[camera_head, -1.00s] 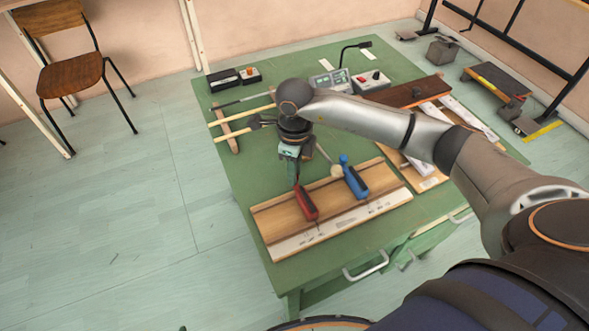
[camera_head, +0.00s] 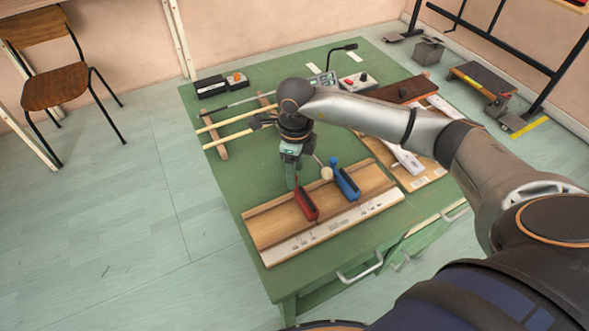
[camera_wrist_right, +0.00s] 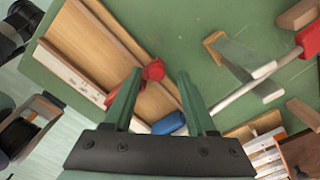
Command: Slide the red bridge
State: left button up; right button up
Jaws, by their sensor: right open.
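The red bridge (camera_head: 307,206) sits across a long wooden board (camera_head: 268,228) with a printed scale strip along its near edge. The blue bridge (camera_head: 347,184) sits on the same board, a short gap to the right. My right gripper (camera_head: 291,182) points down at the far end of the red bridge and hides that end. In the right wrist view, my open right gripper (camera_wrist_right: 157,75) has the red bridge's rounded red end (camera_wrist_right: 153,70) between its fingertips, closer to the left finger. Whether a finger touches it I cannot tell. My left gripper is not in view.
The green table (camera_head: 240,175) holds a rack with light sticks (camera_head: 222,135) at the left. A small meter box (camera_head: 358,82) and a dark wooden bar (camera_head: 400,90) lie behind my arm.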

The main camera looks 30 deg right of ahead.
notch_tip(320, 180, up, 13)
jog(key=shift+f, duration=0.2)
dwell(0.4)
dwell(0.4)
